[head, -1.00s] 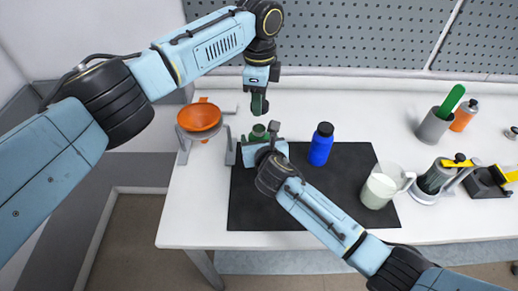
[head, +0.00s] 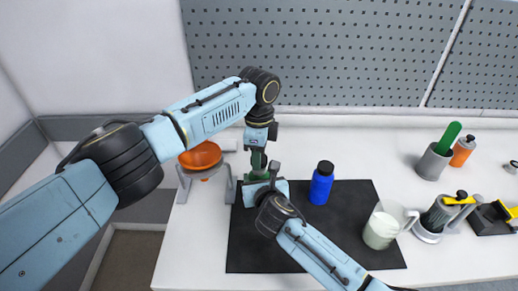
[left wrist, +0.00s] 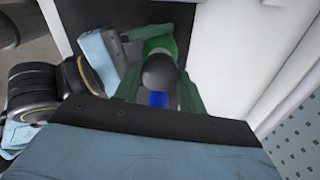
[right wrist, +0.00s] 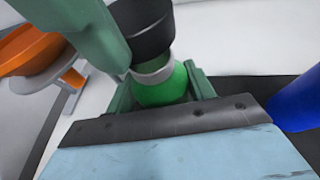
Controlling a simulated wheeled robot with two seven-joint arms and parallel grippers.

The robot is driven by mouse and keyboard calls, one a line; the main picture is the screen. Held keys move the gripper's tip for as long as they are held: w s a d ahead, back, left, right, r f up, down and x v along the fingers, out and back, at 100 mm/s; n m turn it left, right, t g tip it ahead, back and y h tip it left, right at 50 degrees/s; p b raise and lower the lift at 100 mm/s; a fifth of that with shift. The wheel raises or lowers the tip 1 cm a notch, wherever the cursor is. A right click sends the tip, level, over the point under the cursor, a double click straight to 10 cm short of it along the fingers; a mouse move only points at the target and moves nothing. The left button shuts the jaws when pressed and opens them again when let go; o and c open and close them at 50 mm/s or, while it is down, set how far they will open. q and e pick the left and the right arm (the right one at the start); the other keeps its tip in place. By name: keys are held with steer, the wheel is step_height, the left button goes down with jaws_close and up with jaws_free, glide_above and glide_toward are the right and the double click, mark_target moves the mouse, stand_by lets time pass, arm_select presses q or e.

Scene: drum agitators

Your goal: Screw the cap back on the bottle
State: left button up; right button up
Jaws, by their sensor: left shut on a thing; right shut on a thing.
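The green bottle (right wrist: 165,88) stands upright at the left of the black mat. My right gripper (right wrist: 158,95) is shut on it from the side. The dark cap (right wrist: 140,28) is at the bottle's mouth, above a grey neck ring; I cannot tell whether its thread is engaged. My left gripper (head: 258,165) points down over the bottle and is shut on the cap, which shows as a dark round top (left wrist: 160,72) between green fingers in the left wrist view. In the head view the grippers hide most of the bottle and cap.
A blue bottle (head: 321,186) with a black cap stands right of the grippers on the black mat (head: 345,215). An orange funnel (head: 201,157) in a grey stand is close on the left. A jug of white liquid (head: 381,230) stands at the mat's right edge.

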mark_target(262, 174)
stand_by(0.4)
arm_select(q)
steer(key=shift+f, duration=0.85)
steer(key=shift+f, duration=0.5)
steer(key=m, duration=0.5)
steer(key=shift+m, duration=0.3)
steer(key=m, duration=1.2)
steer(key=shift+d+m, duration=0.1)
steer(key=shift+m, duration=0.2)
steer(key=m, duration=0.4)
steer(key=shift+m, duration=0.3)
